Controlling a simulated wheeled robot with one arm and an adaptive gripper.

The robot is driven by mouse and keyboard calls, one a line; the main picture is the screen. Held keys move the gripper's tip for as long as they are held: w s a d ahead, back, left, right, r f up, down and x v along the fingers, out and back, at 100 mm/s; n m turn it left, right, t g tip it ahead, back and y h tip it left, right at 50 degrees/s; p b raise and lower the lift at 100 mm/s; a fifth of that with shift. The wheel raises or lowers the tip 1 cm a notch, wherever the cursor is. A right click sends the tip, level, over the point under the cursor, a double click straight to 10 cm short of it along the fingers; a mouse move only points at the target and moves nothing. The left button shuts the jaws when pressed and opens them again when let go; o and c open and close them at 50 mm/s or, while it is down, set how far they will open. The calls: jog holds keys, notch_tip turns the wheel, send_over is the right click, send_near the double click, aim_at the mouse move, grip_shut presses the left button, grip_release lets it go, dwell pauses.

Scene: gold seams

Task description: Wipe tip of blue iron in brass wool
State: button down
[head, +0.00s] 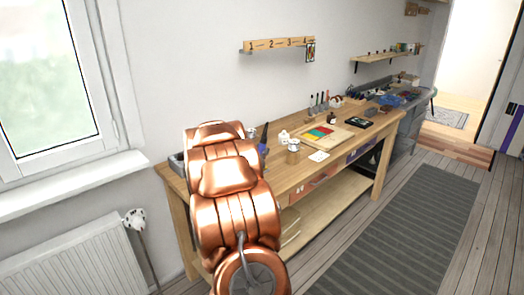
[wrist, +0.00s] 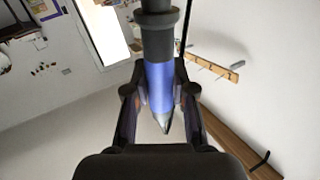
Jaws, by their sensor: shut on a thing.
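In the wrist view my gripper (wrist: 160,103) is shut on the blue iron (wrist: 159,75). The iron has a dark collar above its blue section and a pale metal tip that points toward the bottom of the picture, between the fingers. The iron and my gripper are hidden behind my copper-coloured arm in the head view. I cannot make out the brass wool for certain in either view.
A wooden workbench (head: 284,178) runs along the wall, with a board of coloured pieces (head: 320,135), a jar (head: 293,152) and a white card (head: 318,156) on it. A numbered wall rail (head: 277,44) hangs above. The floor right of the bench, with a grey rug (head: 415,230), is clear.

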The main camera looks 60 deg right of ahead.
aim_at(261, 140)
jog(key=shift+r+p, duration=2.5)
jog(key=shift+r, duration=0.55)
